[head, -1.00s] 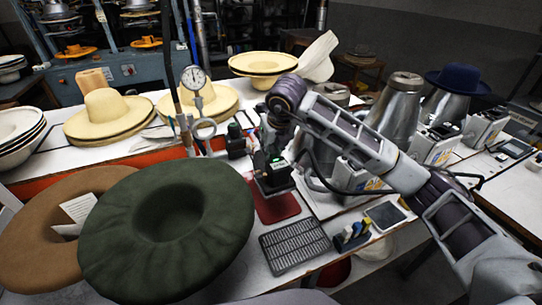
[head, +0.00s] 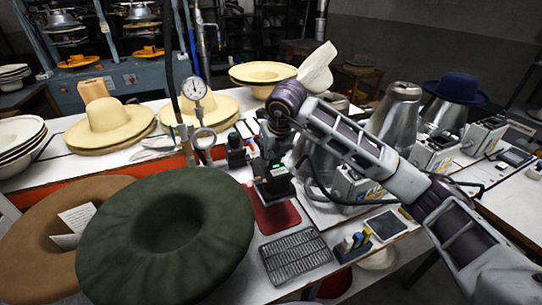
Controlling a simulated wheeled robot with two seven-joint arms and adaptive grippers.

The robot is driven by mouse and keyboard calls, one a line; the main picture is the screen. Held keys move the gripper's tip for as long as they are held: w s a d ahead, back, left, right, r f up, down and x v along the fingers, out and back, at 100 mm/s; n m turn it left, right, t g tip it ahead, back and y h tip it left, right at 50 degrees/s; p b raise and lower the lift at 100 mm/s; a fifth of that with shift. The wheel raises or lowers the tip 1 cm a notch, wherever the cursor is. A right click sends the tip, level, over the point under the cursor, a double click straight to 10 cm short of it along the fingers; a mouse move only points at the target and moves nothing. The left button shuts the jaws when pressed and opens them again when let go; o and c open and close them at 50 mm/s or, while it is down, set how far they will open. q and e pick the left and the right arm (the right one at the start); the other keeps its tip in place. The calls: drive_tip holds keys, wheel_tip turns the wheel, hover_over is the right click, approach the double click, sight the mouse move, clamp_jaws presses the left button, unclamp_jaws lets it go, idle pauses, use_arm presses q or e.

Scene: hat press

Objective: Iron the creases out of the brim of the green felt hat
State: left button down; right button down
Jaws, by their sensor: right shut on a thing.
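The green felt hat (head: 207,258) lies on the near left of the table, with its wide brim spread around the hollow of the crown. Faint waves and creases show on the brim. My right gripper (head: 273,180) points down over a red mat (head: 282,218), to the right of the hat and apart from it. It is shut on a dark thing low between its fingers; this may be the iron, but its shape is mostly hidden by the gripper. My left gripper is not in view.
A brown hat (head: 30,245) with a paper slip lies partly under the green one. A perforated grey rest (head: 296,257) lies right of the hat. A pressure gauge (head: 194,88) and stacked straw hats (head: 108,110) stand behind.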

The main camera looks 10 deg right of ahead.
drive_tip(key=shift+r+p, duration=1.25)
drive_tip(key=shift+r, duration=1.9)
